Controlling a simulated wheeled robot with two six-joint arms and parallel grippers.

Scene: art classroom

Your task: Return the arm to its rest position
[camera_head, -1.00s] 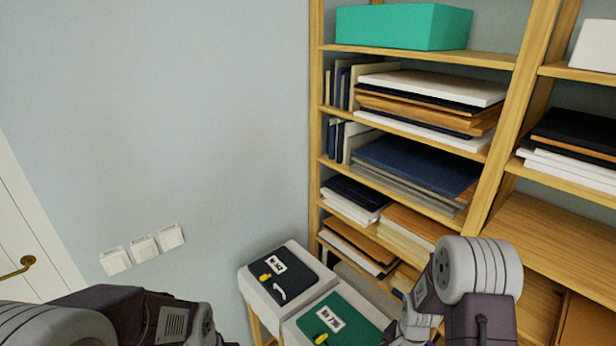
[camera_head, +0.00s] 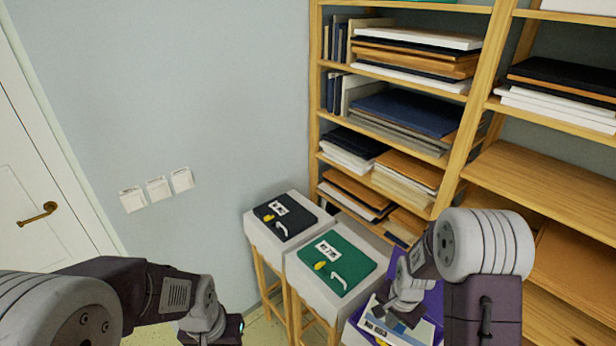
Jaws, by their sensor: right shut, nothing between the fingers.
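My right arm comes in at the lower right, its grey and dark links in front of the shelf. My right gripper (camera_head: 388,309) points down and left over a purple case with a white label strip (camera_head: 425,331). It is shut with nothing in it; I cannot tell whether it touches the case, which the arm partly covers. My left arm (camera_head: 135,288) reaches in from the lower left. Its wrist ends at the bottom edge, and the left fingers are outside the picture.
A dark-topped case (camera_head: 285,217) and a green-topped case (camera_head: 337,262) sit on wooden-legged stands left of my right gripper. A wooden shelf (camera_head: 455,190) with stacked boards stands behind and right. A white door (camera_head: 25,170) and wall switches (camera_head: 157,189) are at left.

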